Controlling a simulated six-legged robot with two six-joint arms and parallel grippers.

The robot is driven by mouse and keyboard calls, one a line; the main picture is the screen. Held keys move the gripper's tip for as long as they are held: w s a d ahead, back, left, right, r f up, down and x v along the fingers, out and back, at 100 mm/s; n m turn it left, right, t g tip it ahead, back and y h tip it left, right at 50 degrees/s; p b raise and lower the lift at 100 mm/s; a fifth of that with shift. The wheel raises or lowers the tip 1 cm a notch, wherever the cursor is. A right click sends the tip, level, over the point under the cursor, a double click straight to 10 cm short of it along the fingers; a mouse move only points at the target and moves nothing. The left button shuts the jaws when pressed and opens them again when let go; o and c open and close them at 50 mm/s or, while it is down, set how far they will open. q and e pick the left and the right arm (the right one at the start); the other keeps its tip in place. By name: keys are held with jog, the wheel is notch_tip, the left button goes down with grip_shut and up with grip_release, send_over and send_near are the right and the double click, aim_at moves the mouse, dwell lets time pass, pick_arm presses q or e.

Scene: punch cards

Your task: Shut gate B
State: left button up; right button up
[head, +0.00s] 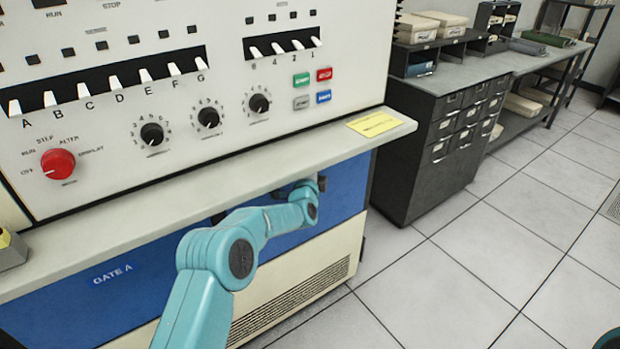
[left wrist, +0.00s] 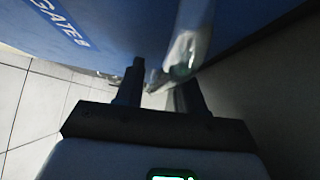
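The gate B panel is blue with a white label reading GATE B (left wrist: 62,22) in the left wrist view. A shiny pale handle (left wrist: 187,50) stands out beside it. My left gripper (left wrist: 160,78) has its two dark fingers apart, with the handle's lower end between and just beyond the tips; I cannot tell if they touch. In the head view my left arm reaches to a blue panel (head: 345,192) under the ledge, its label hidden and its gripper mostly out of sight. I cannot tell how far the gate stands open. My right gripper is not in view.
A blue panel labelled GATE A (head: 113,274) is at the left. Above is a pale ledge (head: 110,222) with a yellow card (head: 373,124), under a console with switches and a red knob (head: 58,163). A dark drawer cabinet (head: 440,145) stands right; the tiled floor (head: 470,265) is clear.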

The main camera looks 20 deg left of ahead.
pick_arm(q)
jog(key=s+d+r+b, duration=0.1)
jog(key=s+d, duration=0.1)
jog(key=s, duration=1.4)
jog(key=shift+d+b, duration=0.25)
jog(key=shift+b, duration=0.1)
jog(key=shift+w, duration=0.1)
jog(key=s+d+f+n+g+h+p, duration=0.2)
jog(key=s+f+g, duration=0.2)
jog(key=s+f, duration=0.5)
jog(key=s+d+f+n+g+h+p, duration=0.15)
jog(key=s+f+g, duration=0.35)
jog(key=f, duration=0.6)
jog(key=s+d+f+n+g+h, duration=0.1)
jog(key=s+d+f+n+g, duration=0.1)
jog(key=s+n, duration=0.2)
jog(key=s+d+f+n+g+h, duration=0.1)
jog(key=s+n, duration=0.4)
jog(key=s, duration=0.6)
jog(key=s+d+f+n+g+h, duration=0.1)
jog(key=s+d+f+n+g, duration=0.2)
jog(key=s, duration=0.4)
jog(key=shift+s+d+f+n+g, duration=0.15)
jog(key=shift+s+d+n+g, duration=0.1)
jog(key=shift+d+n+g, duration=0.6)
jog(key=shift+a, duration=0.2)
